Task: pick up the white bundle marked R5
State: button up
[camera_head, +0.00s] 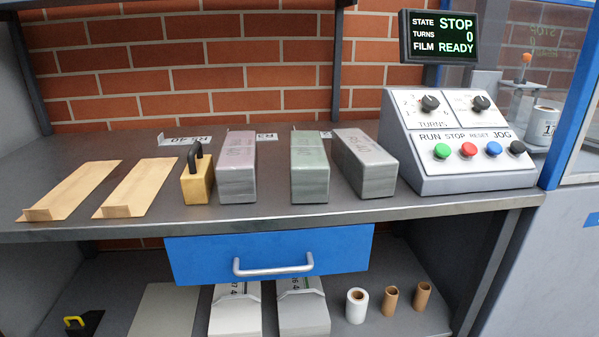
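No white bundle with a readable R5 shows. Two whitish bundles lie on the lower shelf under the drawer, a left one (235,318) and a slightly greyer right one (303,317); the drawer hides their far ends and their dark markings are not clearly legible. On the bench top stand a pinkish-grey bundle (237,182), a greenish-grey bundle (310,182) and a darker grey bundle (376,181); the print on their tops is hard to read. A white card (185,140) behind them seems to carry R5 upside down. My gripper is not in view.
The bench (120,231) also holds two tan boards (72,190), (140,187), a brass block with a black handle (197,184) and a control console (455,145). A blue drawer (210,257) overhangs the lower shelf. A white roll (356,306) and brown tubes (390,301) stand right of the whitish bundles.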

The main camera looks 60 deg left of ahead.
aim_at(372, 171)
jog(key=k, duration=0.4)
jog(key=u, duration=2.2)
